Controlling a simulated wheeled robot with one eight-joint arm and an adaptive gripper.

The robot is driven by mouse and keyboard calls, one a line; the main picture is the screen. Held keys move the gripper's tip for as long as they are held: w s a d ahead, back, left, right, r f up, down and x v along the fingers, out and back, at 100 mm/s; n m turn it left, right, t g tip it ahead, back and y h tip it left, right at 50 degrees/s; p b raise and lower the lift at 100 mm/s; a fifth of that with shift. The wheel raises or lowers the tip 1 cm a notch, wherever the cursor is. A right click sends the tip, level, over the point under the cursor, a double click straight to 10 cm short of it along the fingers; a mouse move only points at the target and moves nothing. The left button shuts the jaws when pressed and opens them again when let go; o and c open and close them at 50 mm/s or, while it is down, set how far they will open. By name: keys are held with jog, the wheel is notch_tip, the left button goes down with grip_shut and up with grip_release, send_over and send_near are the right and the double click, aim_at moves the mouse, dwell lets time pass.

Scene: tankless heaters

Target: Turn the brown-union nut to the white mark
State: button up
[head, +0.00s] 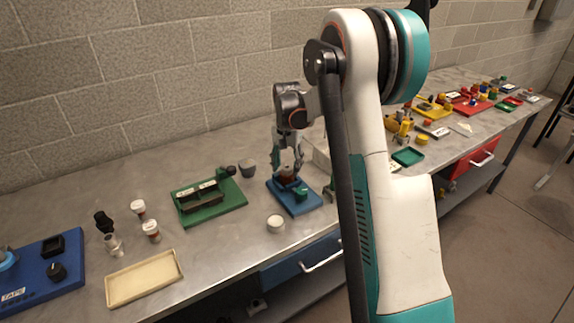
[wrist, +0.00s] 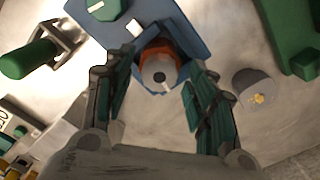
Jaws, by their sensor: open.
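The brown union nut (wrist: 157,50) shows in the wrist view as an orange-brown ring around a grey round end with a dark centre. It stands on a blue board (wrist: 181,22). A short white mark (wrist: 166,88) shows at its near edge. My gripper (wrist: 158,82) is open, with one finger on each side of the nut. I cannot tell whether the fingers touch it. In the head view my gripper (head: 288,170) points down over the blue board (head: 313,203), and the nut is mostly hidden.
A green fitting (head: 301,194) with a white stripe sits on the same board. A green board (head: 232,200) with a dark block is to the left. A grey cup-like piece (head: 249,168) and a white round piece (head: 275,223) stand nearby. Bare metal bench lies between them.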

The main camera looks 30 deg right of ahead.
aim_at(287, 167)
notch_tip(287, 167, up, 12)
dwell(0.5)
jog(key=shift+f, duration=0.1)
